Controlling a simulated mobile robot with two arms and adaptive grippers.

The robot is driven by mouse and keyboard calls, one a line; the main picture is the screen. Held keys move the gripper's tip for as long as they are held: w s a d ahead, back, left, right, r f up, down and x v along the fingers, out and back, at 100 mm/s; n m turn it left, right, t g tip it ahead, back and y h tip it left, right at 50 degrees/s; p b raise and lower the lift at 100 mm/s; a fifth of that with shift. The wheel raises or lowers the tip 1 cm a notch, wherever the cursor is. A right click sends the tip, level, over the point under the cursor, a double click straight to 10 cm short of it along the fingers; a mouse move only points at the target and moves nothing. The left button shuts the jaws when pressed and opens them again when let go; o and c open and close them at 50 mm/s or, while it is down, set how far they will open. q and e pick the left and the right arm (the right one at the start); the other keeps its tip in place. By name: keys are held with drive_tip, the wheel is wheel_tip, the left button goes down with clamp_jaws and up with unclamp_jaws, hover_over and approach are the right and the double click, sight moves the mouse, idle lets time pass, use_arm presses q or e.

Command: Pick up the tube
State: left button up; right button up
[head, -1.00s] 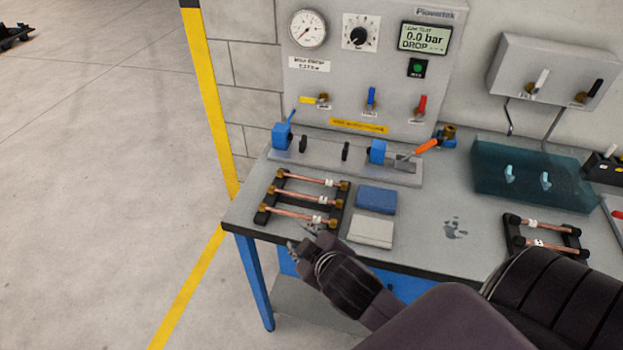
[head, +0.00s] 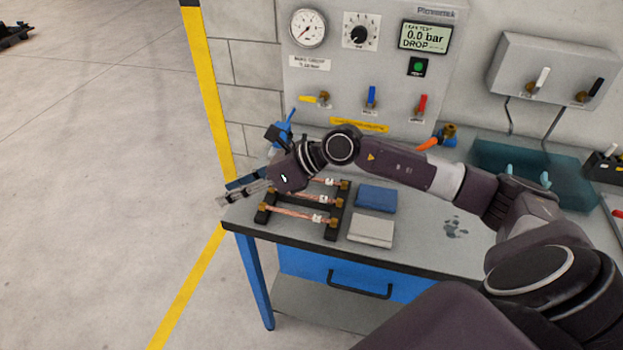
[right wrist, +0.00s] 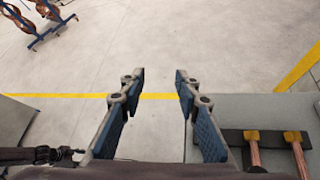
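Three copper tubes with brass end nuts and white tags lie across a black rack (head: 333,229) at the bench's front left: a back tube (head: 318,181), a middle tube (head: 312,198) and a front tube (head: 296,213). My right gripper (head: 232,192) is above the bench's left edge, left of the rack, and its arm hides part of the back tubes. Two tube ends (right wrist: 253,152) show right of the fingers. A dark arm part of mine, apparently my left gripper (right wrist: 62,154), shows at lower left.
A blue block (head: 376,198) and a pale block (head: 371,231) lie right of the rack. The test panel (head: 380,75) stands behind, and a teal tray (head: 490,160) is at the back right. Open floor (head: 100,200) lies left of the bench (head: 430,250).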

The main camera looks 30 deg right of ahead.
drive_tip(key=d+f+n+g+h, duration=0.1)
drive_tip(key=d+f+h, duration=0.15)
drive_tip(key=d, duration=0.45)
drive_tip(key=d+f+h, duration=0.1)
drive_tip(key=d+h, duration=0.2)
drive_tip(key=d, duration=0.3)
drive_tip(key=g+h, duration=0.1)
drive_tip(key=h, duration=0.2)
approach(312, 179)
drive_tip(key=f, duration=0.1)
drive_tip(key=p+x, duration=0.2)
drive_tip(key=x, duration=0.1)
drive_tip(key=w+p+x, duration=0.1)
drive_tip(key=p+x, duration=0.1)
drive_tip(key=x, duration=0.1)
drive_tip(key=shift+w+a, duration=0.15)
drive_tip(key=shift+w+f, duration=0.15)
drive_tip(key=shift+f, duration=0.3)
clamp_jaws()
